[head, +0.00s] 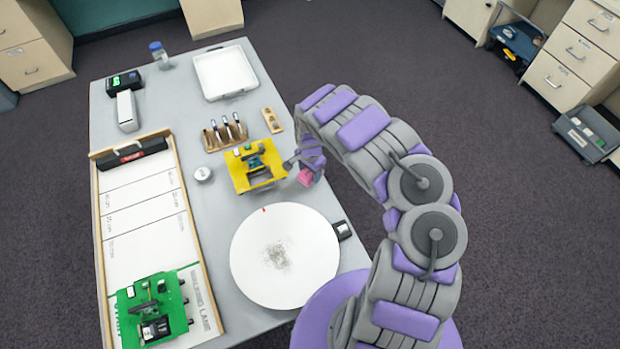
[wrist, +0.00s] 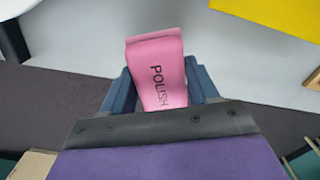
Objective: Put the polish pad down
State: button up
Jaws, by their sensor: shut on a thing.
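The polish pad (wrist: 157,72) is a pink block with "POLISH" printed on it. My gripper (wrist: 162,92) is shut on it, with a blue finger on each side in the wrist view. In the head view the pink pad (head: 305,177) shows at the end of my arm, near the right edge of the grey table (head: 222,212). I cannot tell whether the pad touches the table.
A white round disc (head: 300,255) with grey specks lies in front, a small black box (head: 342,230) at its right. A rack of markers (head: 225,135), a wooden block (head: 272,121) and a white tray (head: 225,73) are behind.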

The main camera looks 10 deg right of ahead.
aim_at(310, 177)
jog(key=shift+f+b, duration=0.55)
jog(key=shift+f, duration=1.35)
jog(key=shift+f, duration=0.15)
jog(key=o, duration=1)
